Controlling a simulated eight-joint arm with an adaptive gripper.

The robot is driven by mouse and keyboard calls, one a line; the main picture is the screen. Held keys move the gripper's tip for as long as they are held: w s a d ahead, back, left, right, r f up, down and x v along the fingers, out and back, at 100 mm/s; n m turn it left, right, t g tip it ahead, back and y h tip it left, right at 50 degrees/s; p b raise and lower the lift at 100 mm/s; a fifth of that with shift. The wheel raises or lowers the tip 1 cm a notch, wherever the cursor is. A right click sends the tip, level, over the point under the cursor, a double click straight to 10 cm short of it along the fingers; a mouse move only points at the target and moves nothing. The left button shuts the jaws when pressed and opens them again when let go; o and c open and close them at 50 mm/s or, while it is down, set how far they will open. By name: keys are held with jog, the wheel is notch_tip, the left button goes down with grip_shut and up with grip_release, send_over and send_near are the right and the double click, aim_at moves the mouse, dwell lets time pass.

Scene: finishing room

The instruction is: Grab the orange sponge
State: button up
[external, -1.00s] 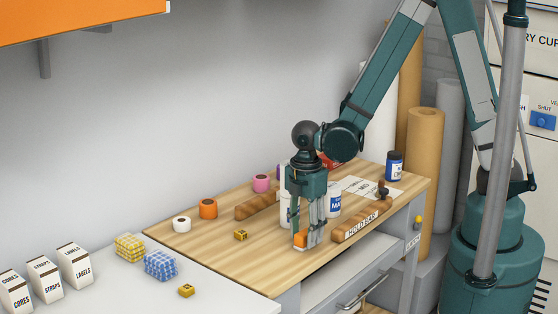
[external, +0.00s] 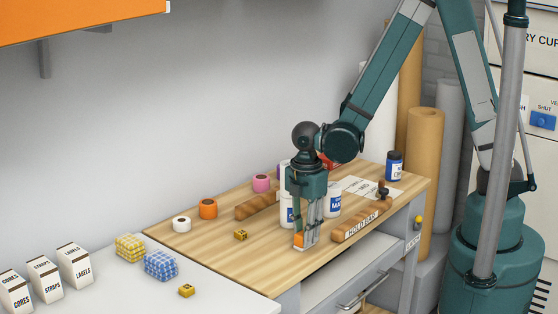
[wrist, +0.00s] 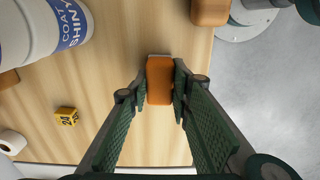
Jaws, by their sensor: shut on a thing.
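The orange sponge (wrist: 160,82) is a small block with a pale edge at its far end. It also shows low between my fingers in the external view (external: 299,239). It is at the wooden bench top, near the front edge. My gripper (wrist: 159,92) points straight down and is shut on the sponge, with a finger against each long side. In the external view my gripper (external: 305,238) hides part of it. I cannot tell whether the sponge touches the wood.
White labelled tubs (external: 333,200) stand close behind my gripper. A wooden bar marked HOLD BAR (external: 362,221) lies to the right. A yellow numbered cube (external: 240,235) and an orange tape roll (external: 208,208) are to the left. The bench's front edge is close.

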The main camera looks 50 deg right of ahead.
jog(key=shift+r, duration=0.2)
jog(key=shift+r+p, duration=0.9)
jog(key=shift+r, duration=3.85)
